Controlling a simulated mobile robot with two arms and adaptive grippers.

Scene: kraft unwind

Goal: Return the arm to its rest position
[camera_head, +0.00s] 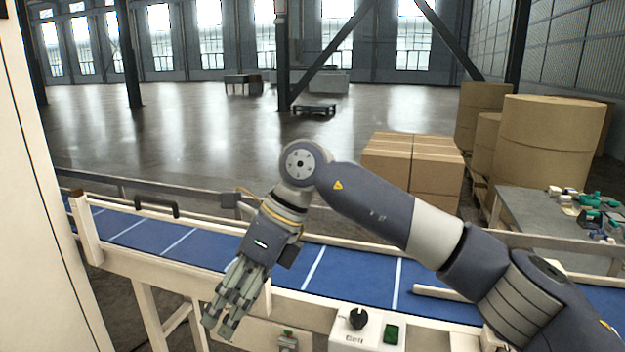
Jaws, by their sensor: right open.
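My right arm comes in from the lower right and bends down at the elbow in the middle of the head view. My right gripper (234,300) hangs in front of the near side of the blue conveyor belt (352,277), pointing down and to the left. Its fingers are extended and open, with nothing held between them. My left arm and left gripper do not show in this view.
A control box (367,332) with a black knob and a green button is right of the gripper. Stacked cartons (413,165) and large kraft rolls (548,140) stand beyond the conveyor. A grey table (535,215) with small parts is at right. A pale panel (40,200) fills the left edge.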

